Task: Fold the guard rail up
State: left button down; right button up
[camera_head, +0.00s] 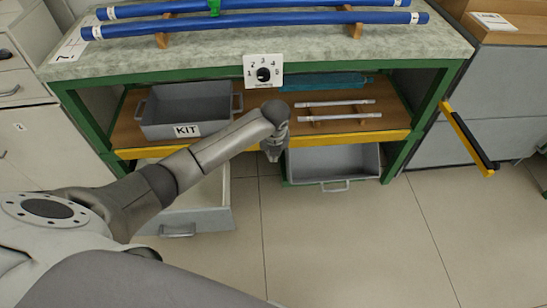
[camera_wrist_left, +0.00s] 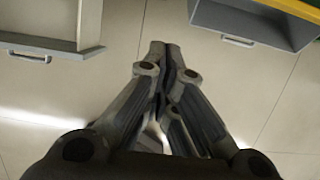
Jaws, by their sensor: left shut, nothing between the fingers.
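The guard rail appears to be the yellow bar with a black grip (camera_head: 467,137) at the right end of the workbench. It slants from the bench's right leg down and outward to the right, over the floor. My left gripper (camera_head: 273,155) hangs in front of the yellow shelf edge near the middle of the bench, well left of the bar. In the left wrist view the gripper (camera_wrist_left: 165,47) has its fingertips together with nothing between them, above floor tiles. The bar does not show there. My right gripper is not in view.
The green-framed workbench (camera_head: 300,62) carries blue rods (camera_head: 260,20) on wooden supports. Its shelf holds a grey KIT tray (camera_head: 187,108) and pale rods (camera_head: 338,118). Grey open drawers (camera_head: 335,164) sit below at left and right. The floor at front right is clear.

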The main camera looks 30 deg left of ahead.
pick_arm(q)
jog(key=shift+s+d, duration=0.35)
jog(key=shift+s, duration=0.2)
jog(key=shift+s+d, duration=0.35)
jog(key=shift+s, duration=0.2)
